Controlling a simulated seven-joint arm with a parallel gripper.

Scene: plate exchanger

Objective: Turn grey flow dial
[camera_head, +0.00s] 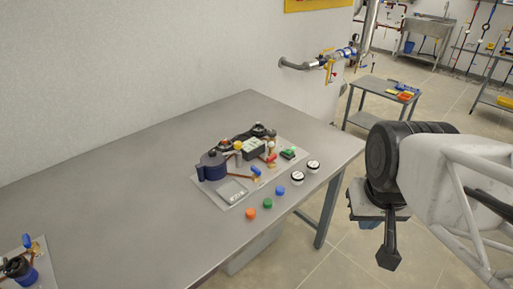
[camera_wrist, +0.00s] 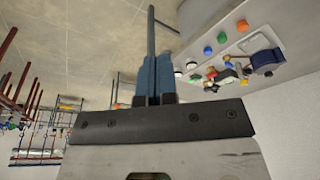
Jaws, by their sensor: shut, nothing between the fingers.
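The plate exchanger panel (camera_head: 215,199) lies on the grey table, with fittings and knobs on it. In the wrist view the panel (camera_wrist: 235,47) is at the upper right, too small to pick out the dial. My gripper (camera_head: 388,258) hangs off the table's right side, well apart from the panel. In the wrist view its two blue fingers (camera_wrist: 155,76) are together, with nothing between them.
Orange (camera_head: 250,214), green (camera_head: 267,202) and blue (camera_head: 280,190) knobs line the panel's front edge, beside two white-and-black gauges (camera_head: 313,167). A dark blue pump-like body (camera_head: 212,166) stands at the panel's left. Bare table (camera_head: 120,190) lies to the left. A grey cart (camera_head: 375,90) stands behind.

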